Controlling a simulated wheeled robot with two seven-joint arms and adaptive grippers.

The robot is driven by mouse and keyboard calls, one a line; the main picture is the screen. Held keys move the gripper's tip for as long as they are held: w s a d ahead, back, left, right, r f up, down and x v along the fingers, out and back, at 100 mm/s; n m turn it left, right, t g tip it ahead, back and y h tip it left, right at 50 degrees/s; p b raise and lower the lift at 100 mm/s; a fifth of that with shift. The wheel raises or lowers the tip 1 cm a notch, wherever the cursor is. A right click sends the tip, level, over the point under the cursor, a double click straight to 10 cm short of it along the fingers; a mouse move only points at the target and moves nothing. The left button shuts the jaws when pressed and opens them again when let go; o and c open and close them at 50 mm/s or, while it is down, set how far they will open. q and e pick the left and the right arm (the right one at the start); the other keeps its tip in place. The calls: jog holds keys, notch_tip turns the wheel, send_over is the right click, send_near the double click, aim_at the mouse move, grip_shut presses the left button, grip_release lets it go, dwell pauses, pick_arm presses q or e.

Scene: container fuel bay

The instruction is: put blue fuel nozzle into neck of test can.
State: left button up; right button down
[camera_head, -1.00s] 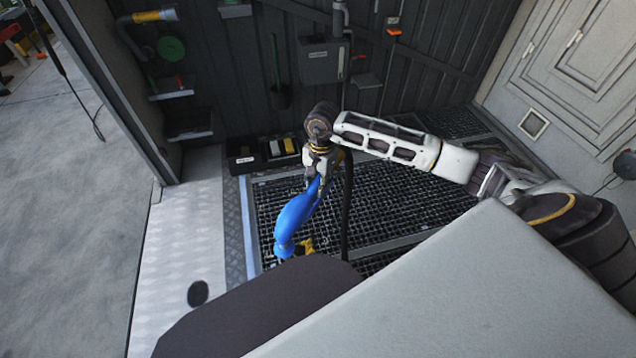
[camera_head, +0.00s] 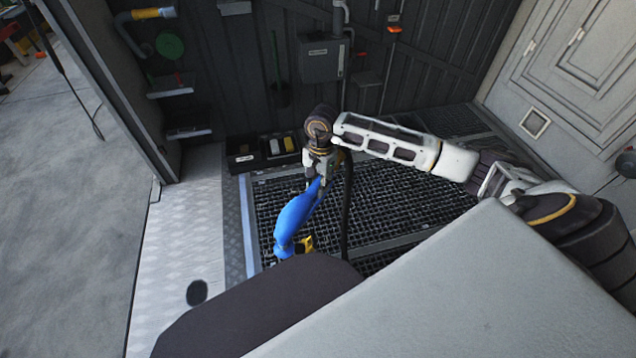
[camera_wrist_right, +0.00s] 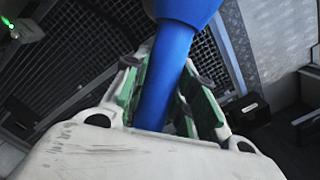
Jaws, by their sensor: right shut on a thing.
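The blue fuel nozzle (camera_head: 297,213) hangs tilted from my right gripper (camera_head: 318,180), its lower end down and left over the grating. In the right wrist view my right gripper (camera_wrist_right: 172,95) is shut around the blue nozzle shaft (camera_wrist_right: 165,75). A black hose hangs beside the nozzle. A small yellow part (camera_head: 306,243) shows right beside the nozzle's lower end; I cannot tell whether it belongs to the test can. The can's neck cannot be made out, and my own body covers the area just below. My left gripper is out of view.
A black bin with yellow and white items (camera_head: 263,151) stands on the floor by the back wall. Dark grating (camera_head: 400,205) covers the bay floor. Shelves (camera_head: 172,88) and a grey box (camera_head: 322,62) are on the wall.

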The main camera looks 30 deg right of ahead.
jog(key=shift+f+b, duration=0.4)
jog(key=shift+f, duration=0.15)
jog(key=shift+f+b, duration=0.35)
jog(key=shift+f, duration=0.1)
jog(key=shift+f+b, duration=1.4)
jog(key=shift+f, duration=0.5)
jog(key=c, duration=1.1)
grip_release()
jog(key=shift+w+d+r, duration=0.1)
jog(key=shift+d+r, duration=0.05)
jog(key=shift+r, duration=1.85)
jog(key=shift+w+d+r, duration=0.1)
jog(key=shift+d+r, duration=0.1)
jog(key=shift+r, duration=1.85)
jog(key=shift+d+r, duration=0.15)
jog(key=shift+r, duration=1.85)
